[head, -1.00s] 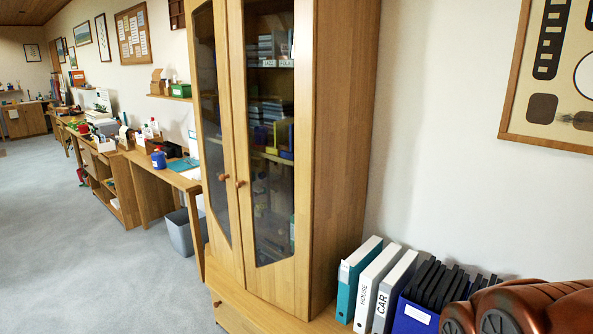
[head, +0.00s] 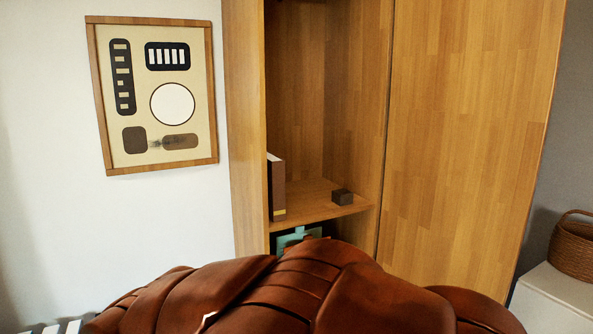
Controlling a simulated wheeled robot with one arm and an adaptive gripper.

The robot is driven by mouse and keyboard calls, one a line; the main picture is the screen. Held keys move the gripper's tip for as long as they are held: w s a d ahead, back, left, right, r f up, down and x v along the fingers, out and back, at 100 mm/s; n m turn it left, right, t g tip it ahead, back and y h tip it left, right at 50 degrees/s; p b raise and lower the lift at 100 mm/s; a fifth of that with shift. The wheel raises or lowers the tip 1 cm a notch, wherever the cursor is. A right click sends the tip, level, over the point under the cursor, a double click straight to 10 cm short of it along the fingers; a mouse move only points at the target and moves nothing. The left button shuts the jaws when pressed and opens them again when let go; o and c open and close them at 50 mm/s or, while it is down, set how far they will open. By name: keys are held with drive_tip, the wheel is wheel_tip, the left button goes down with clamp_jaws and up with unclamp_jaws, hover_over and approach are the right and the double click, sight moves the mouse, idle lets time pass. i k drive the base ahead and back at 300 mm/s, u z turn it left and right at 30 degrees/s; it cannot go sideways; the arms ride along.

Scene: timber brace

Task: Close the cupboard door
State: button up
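A tall wooden cupboard (head: 245,120) stands in the middle of the head view. Its left part is open and shows a shelf (head: 310,197) inside. A wide plain wooden panel (head: 470,130), seemingly a door, stands to the right of the opening. A dark vertical gap runs along its left edge. I cannot tell whether this panel is hinged or sliding, and no handle shows on it. The lower cupboard is hidden behind a reddish-brown segmented form, which looks like part of my own body. My gripper is not in view.
A teal item (head: 290,240) shows below. A framed panel (head: 157,95) hangs left. A wicker basket (head: 574,248) sits on a white surface (head: 550,300) at right.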

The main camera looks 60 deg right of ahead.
sight(473, 83)
drive_tip(key=z, duration=0.3)
drive_tip(key=k, duration=0.95)
drive_tip(key=z, duration=1.9)
drive_tip(key=i, duration=0.25)
drive_tip(key=z, duration=0.05)
